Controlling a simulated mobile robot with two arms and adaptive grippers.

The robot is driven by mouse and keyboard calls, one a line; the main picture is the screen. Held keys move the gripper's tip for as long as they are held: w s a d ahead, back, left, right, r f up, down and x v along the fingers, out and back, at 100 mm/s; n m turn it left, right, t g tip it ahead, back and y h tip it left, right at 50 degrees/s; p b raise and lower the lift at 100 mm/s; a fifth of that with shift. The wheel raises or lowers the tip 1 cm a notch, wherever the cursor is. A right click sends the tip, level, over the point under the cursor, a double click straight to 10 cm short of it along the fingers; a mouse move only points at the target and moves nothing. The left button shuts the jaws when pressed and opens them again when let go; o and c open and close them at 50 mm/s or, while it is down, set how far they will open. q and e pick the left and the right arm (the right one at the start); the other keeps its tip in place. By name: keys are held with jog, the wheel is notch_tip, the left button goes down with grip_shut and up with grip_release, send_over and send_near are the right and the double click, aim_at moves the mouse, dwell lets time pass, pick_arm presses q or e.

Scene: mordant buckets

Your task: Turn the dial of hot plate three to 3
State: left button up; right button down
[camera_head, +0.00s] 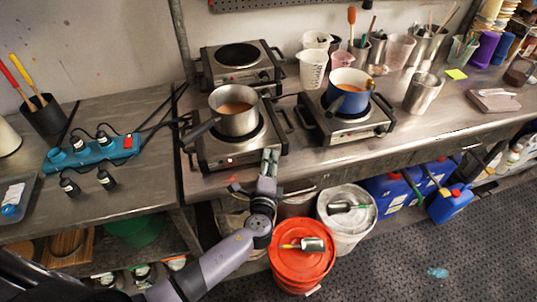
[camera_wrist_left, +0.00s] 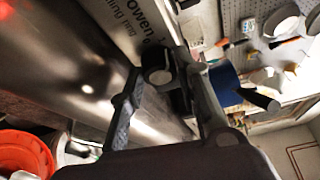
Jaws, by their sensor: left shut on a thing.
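The front left hot plate (camera_head: 215,154) carries a silver pot (camera_head: 234,112) of orange-brown liquid, and a small red light shows on its front panel. My left gripper (camera_head: 269,162) is at the right end of that panel and covers the dial in the head view. In the left wrist view, the black dial (camera_wrist_left: 158,64) sits between the two fingers of my left gripper (camera_wrist_left: 162,92), which is shut on it. The dial's marks and setting cannot be read. I cannot make out a plate number. My right gripper is in neither view.
Another hot plate (camera_head: 340,128) with a blue pot (camera_head: 349,92) stands to the right, and an empty one (camera_head: 240,64) stands behind. A blue power strip (camera_head: 92,151) lies to the left. An orange-lidded bucket (camera_head: 301,250) and a white bucket (camera_head: 346,220) stand below the bench edge.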

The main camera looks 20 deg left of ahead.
pick_arm(q)
jog(key=m+g+p, duration=0.1)
jog(key=m+p, duration=0.1)
jog(key=p, duration=0.1)
jog(key=m+g+y+p, duration=0.1)
jog(key=m+p, duration=0.1)
jog(key=p, duration=0.1)
jog(key=r+m+g+p, duration=0.1)
jog(key=m+p, duration=0.1)
jog(key=p, duration=0.1)
jog(key=shift+w+d+m+p, duration=0.1)
jog(key=shift+d+m+p, duration=0.1)
jog(key=shift+m+p, duration=0.15)
jog(key=shift+f+m+g+y+p, duration=0.15)
jog(key=shift+m+g+y+p, duration=0.35)
jog(key=shift+m+p, duration=0.25)
jog(key=shift+f+m+g+y+p, duration=0.1)
jog(key=shift+m+g+y+p, duration=0.2)
jog(key=shift+m+p, duration=0.25)
jog(key=o, duration=0.9)
